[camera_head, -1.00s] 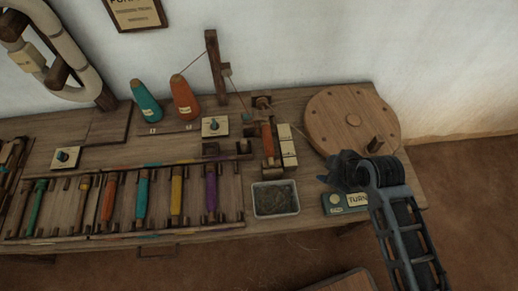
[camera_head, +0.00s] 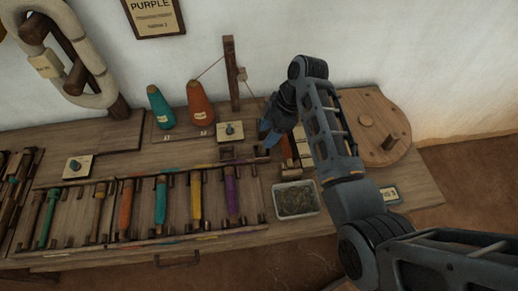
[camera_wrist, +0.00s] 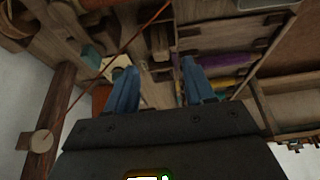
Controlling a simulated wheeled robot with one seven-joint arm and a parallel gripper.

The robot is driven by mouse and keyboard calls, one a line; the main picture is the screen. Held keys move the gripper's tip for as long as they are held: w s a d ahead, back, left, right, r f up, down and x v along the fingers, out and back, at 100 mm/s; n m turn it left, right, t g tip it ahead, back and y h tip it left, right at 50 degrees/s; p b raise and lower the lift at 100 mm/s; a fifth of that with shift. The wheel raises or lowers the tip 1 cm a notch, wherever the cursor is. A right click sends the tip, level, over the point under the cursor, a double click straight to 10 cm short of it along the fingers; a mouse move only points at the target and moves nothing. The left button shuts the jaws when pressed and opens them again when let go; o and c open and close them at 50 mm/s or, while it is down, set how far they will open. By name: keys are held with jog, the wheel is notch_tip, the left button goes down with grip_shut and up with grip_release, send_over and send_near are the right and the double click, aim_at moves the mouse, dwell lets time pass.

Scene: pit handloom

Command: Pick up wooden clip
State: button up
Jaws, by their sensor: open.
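I cannot tell for sure which piece is the wooden clip. A small light wooden piece (camera_head: 242,74) sits on the side of the upright post (camera_head: 231,75) in the head view. In the wrist view a small wooden block (camera_wrist: 160,44) shows beyond the fingers. My gripper (camera_head: 268,134) is above the bench by the bobbin winder, to the right of the post. Its two blue fingers stand apart in the wrist view (camera_wrist: 160,78), with nothing held between them. My arm hides part of the winder and the wheel.
A rack holds coloured bobbins, including a purple bobbin (camera_head: 231,195). A teal cone (camera_head: 160,107) and an orange cone (camera_head: 200,104) stand behind it. A thread runs to the post. A grey tray (camera_head: 297,200) and a round wooden wheel (camera_head: 385,120) are to the right.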

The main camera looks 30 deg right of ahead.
aim_at(262, 149)
jog(key=x, duration=0.5)
jog(key=shift+s+f, duration=0.1)
jog(key=shift+f, duration=0.25)
jog(key=shift+c, duration=0.4)
grip_shut()
